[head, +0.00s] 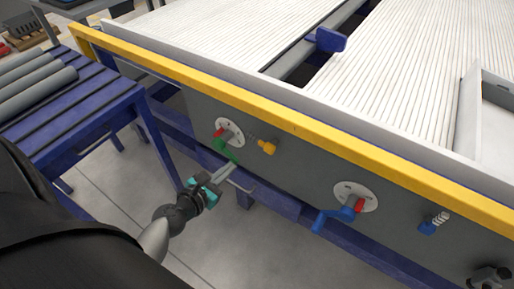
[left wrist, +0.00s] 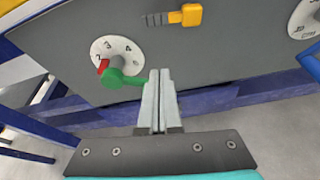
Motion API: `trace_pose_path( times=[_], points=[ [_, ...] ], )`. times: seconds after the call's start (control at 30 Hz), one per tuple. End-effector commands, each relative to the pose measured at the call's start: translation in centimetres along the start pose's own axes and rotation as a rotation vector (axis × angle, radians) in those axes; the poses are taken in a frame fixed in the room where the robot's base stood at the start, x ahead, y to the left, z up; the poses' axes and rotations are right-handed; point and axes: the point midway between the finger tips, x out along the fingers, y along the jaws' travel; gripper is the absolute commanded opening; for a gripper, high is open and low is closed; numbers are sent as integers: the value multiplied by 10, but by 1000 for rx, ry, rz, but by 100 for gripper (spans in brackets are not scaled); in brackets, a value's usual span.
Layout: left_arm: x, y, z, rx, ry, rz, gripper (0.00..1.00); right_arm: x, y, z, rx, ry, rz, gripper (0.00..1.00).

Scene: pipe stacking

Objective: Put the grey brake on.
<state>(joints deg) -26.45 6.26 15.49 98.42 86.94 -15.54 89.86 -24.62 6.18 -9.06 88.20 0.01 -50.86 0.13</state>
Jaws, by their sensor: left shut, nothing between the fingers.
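No grey brake shows clearly in either view. My left gripper (head: 230,166) is shut and empty in front of the machine's grey side panel, just below the green handle (head: 224,150). In the left wrist view my left gripper's fingertips (left wrist: 159,76) lie together, and the end of the green handle (left wrist: 122,80) is close to their left side; I cannot tell if they touch. The yellow knob (head: 268,148) on a spring is right of the green handle; it also shows in the left wrist view (left wrist: 190,15). A blue knob (head: 428,228) on a spring sits farther right.
A numbered dial (head: 353,188) with a blue crank (head: 333,216) is on the panel to the right. A dark object (head: 490,278), unclear, is cut off at the bottom right. A blue rack (head: 95,112) with grey pipes (head: 38,92) stands left. Floor below the panel is clear.

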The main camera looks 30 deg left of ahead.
Motion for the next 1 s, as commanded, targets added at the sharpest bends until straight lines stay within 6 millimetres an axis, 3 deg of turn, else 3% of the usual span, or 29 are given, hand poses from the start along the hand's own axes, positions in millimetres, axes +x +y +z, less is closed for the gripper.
trace_pose_path(
  times=[0.27,0.73,1.0],
  points=[
    [25,1,3,-14,-8,2,0,-4,-2,-3,1,2,-2,50],
    [104,1,2,-11,-7,2,0,-30,-4,-28,6,38,-6,50],
    [93,1,20,-11,-4,1,0,-11,-2,-8,2,4,-2,50]
  ],
)
